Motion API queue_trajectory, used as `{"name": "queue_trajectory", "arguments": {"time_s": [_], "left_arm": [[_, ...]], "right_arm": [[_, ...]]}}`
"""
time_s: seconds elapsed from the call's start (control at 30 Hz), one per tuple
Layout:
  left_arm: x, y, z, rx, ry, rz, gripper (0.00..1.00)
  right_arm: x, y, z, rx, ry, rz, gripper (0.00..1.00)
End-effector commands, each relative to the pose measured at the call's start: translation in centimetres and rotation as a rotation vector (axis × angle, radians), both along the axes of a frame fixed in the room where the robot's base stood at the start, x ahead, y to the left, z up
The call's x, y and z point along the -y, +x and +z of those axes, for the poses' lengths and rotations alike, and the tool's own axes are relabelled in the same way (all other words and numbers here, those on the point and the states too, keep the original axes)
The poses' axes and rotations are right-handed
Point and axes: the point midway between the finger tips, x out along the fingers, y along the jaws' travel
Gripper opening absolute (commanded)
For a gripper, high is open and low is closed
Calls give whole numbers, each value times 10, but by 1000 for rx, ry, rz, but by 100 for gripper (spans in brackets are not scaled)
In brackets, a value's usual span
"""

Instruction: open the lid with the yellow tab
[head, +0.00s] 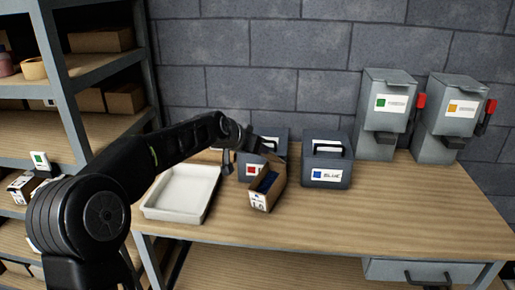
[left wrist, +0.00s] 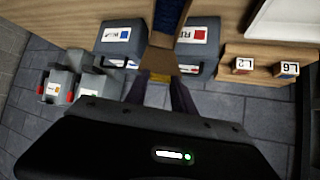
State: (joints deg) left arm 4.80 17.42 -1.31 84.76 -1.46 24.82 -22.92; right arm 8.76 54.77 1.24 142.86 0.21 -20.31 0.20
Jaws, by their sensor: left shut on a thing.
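A small brown cardboard box (head: 263,197) stands on the workbench in front of the red-labelled bin. Its top is open at least partly, and something dark blue shows inside. A tan lid flap (left wrist: 160,60) stands raised at the edge of the box in the left wrist view. A yellow tab (left wrist: 158,77) sits at the flap's end, between my fingertips. My left gripper (left wrist: 160,85) is shut on this tab; in the head view the gripper (head: 262,145) is over the far end of the box, partly hidden by its own arm. My right gripper is not in view.
A white tray (head: 181,193) lies left of the box. A red-labelled bin (head: 243,171) and a blue-labelled bin (head: 326,175) stand close by. Two grey dispensers (head: 385,117) with red levers stand at the back right. Small boxes marked L2 (left wrist: 240,66) and L6 (left wrist: 287,69) are near.

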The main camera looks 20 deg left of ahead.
Motion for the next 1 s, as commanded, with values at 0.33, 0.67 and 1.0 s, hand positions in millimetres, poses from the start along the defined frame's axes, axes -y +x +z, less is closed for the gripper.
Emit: {"name": "queue_trajectory", "arguments": {"time_s": [0.33,0.67,1.0], "left_arm": [[-1,1,3,6,2,2,0],[-2,1,4,-3,2,1,0],[-6,1,7,-24,6,1,0]], "right_arm": [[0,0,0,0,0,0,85],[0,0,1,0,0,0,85],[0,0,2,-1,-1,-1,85]]}}
